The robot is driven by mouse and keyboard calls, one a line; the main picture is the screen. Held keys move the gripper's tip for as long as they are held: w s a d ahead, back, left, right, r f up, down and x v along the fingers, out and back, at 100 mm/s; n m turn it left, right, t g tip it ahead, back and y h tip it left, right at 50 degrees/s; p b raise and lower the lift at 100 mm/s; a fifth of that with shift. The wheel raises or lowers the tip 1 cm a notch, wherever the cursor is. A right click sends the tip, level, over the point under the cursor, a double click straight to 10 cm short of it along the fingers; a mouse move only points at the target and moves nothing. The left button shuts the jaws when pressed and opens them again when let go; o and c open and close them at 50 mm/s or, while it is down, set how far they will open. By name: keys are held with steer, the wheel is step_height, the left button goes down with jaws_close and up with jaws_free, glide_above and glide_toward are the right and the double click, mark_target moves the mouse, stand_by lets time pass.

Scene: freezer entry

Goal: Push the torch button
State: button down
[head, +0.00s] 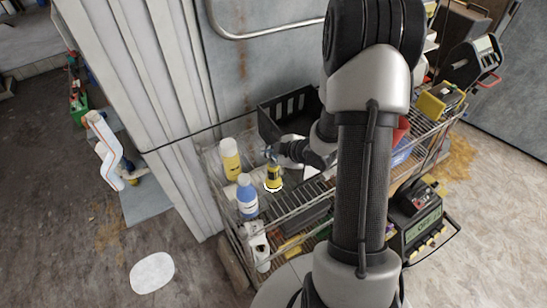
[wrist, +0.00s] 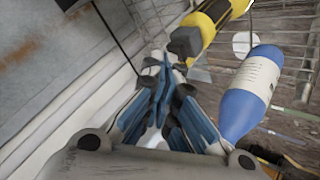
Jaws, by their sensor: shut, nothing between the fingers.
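The torch (head: 273,177), yellow and black, stands on the wire shelf of the cart in the head view. It also shows in the wrist view (wrist: 213,22), at the top right of centre, with a dark block on its side facing my fingers. My gripper (head: 271,155) is just above and beside the torch's upper end in the head view. In the wrist view its blue-lined fingers (wrist: 165,68) are together and empty, close to the dark block. I cannot tell whether they touch it. I cannot make out the button for certain.
A blue and white bottle (head: 247,197) and a yellow bottle (head: 230,160) stand left of the torch. A black crate (head: 268,124) is behind my gripper. A grey wall and ribbed panels border the cart. Free floor lies to the left.

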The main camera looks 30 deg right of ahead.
mark_target(271, 160)
steer(key=shift+f, duration=0.15)
steer(key=shift+r+p, duration=0.6)
steer(key=shift+r, duration=0.4)
step_height(271, 160, up, 6)
steer(key=p, duration=0.4)
steer(key=shift+p, duration=0.35)
steer(key=shift+d, duration=0.1)
